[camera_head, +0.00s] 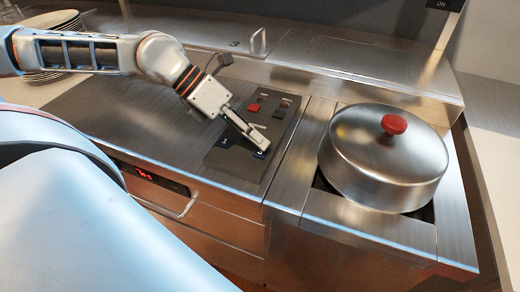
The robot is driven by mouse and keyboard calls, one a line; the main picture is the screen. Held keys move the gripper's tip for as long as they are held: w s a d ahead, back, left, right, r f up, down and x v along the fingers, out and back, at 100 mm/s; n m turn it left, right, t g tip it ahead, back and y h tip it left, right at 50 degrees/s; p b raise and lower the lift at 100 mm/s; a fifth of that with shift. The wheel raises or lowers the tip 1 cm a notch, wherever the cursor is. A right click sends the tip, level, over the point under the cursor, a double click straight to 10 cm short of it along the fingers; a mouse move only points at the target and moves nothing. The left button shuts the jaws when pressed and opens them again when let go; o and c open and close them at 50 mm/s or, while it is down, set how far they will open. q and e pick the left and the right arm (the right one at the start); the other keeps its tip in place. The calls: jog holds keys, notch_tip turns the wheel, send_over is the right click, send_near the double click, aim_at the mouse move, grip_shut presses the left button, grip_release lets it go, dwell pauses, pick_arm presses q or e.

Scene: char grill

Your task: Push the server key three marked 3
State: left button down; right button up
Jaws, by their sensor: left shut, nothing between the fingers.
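A dark key panel (232,166) is set into the steel counter in the middle of the head view. It carries a red key (253,108), a dark key (279,114) beside it, and dark keys nearer the front, one at the left (225,141) and one at the right (260,154). Their markings are too small to read, so I cannot tell which is marked 3. My left gripper (264,146) is shut and empty, pointing down at the front right key. Its fingertips partly hide that key; I cannot tell whether they touch it. My right gripper is not in view.
A steel domed lid (383,165) with a red knob (394,124) stands right of the panel. Plates (55,22) are stacked at the back left. A drawer front with a red display (146,174) is below.

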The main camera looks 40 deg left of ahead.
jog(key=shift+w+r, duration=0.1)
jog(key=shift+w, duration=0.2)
pick_arm(q)
jog(key=shift+f, duration=0.15)
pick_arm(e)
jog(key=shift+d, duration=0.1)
pick_arm(q)
jog(key=shift+f, duration=0.35)
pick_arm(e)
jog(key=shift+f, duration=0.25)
pick_arm(q)
jog(key=shift+r, duration=0.25)
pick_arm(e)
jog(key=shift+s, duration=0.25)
pick_arm(q)
jog(key=shift+r, duration=0.3)
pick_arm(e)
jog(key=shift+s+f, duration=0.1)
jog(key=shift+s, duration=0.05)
pick_arm(q)
jog(key=shift+r, duration=0.1)
